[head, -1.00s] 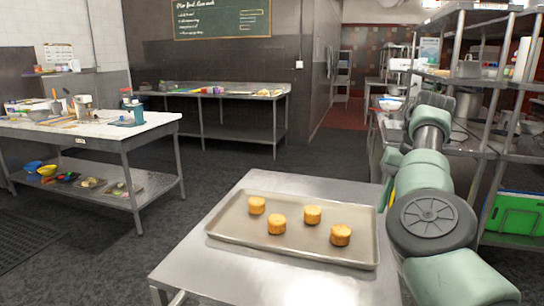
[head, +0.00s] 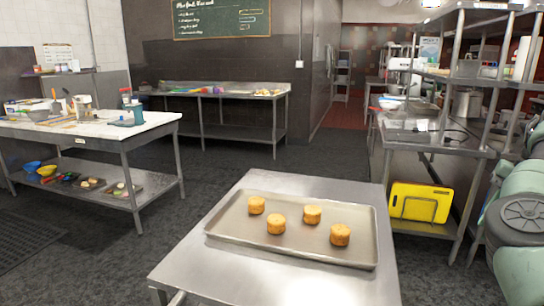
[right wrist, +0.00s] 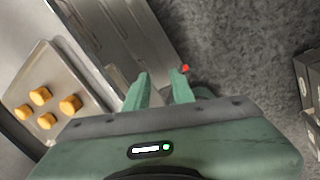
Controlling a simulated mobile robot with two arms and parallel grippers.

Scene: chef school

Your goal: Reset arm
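My right arm (head: 522,218) stands at the right edge of the head view, beyond the right side of the steel table (head: 255,285). Its gripper is outside that view. In the right wrist view my right gripper (right wrist: 160,80) points down with its two green fingers apart and nothing between them. The floor and a steel surface show beyond the fingertips. My left arm and gripper are in neither view.
A baking tray (head: 225,238) with several round golden pastries (head: 312,214) lies on the steel table. A steel shelf unit (head: 440,150) with a yellow board (head: 420,203) stands at right. A white-topped table (head: 85,130) stands left. Dark floor between is clear.

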